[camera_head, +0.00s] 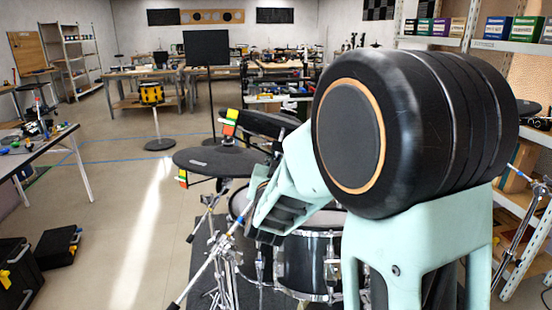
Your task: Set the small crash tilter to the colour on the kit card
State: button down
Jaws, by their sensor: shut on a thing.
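My gripper (262,212) shows in part at the end of my pale green arm, low and close to the right edge of a dark cymbal pad (212,162). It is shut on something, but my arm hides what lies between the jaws. Another dark cymbal pad (265,122) is higher and behind. A striped green, yellow and red marker (229,121) is beside the higher pad. A second small coloured marker (183,178) hangs under the left edge of the lower pad. I cannot tell which pad is the small crash. Its tilter and the kit card cannot be made out.
A drum (308,262) with chrome fittings and several stand legs (205,270) stand close under my gripper. A shelf unit (508,75) is close on the right. A work table (38,145) and dark cases (58,245) are on the left. The floor (125,215) between is clear.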

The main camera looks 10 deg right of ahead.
jog(key=shift+f, duration=0.1)
jog(key=shift+a+f+b, duration=0.1)
jog(key=shift+f+b, duration=0.1)
jog(key=shift+b, duration=1)
jog(key=n+t+b, duration=0.1)
jog(key=b, duration=0.2)
jog(key=shift+s+a+r+b, duration=0.15)
jog(key=shift+s+b, duration=0.05)
jog(key=shift+b, duration=0.2)
jog(key=shift+t, duration=0.3)
jog(key=shift+r, duration=0.2)
jog(key=shift+a, duration=0.1)
jog(key=c, duration=2)
grip_release()
jog(key=shift+s, duration=0.1)
jog(key=shift+c, duration=0.2)
jog(key=shift+r, duration=0.1)
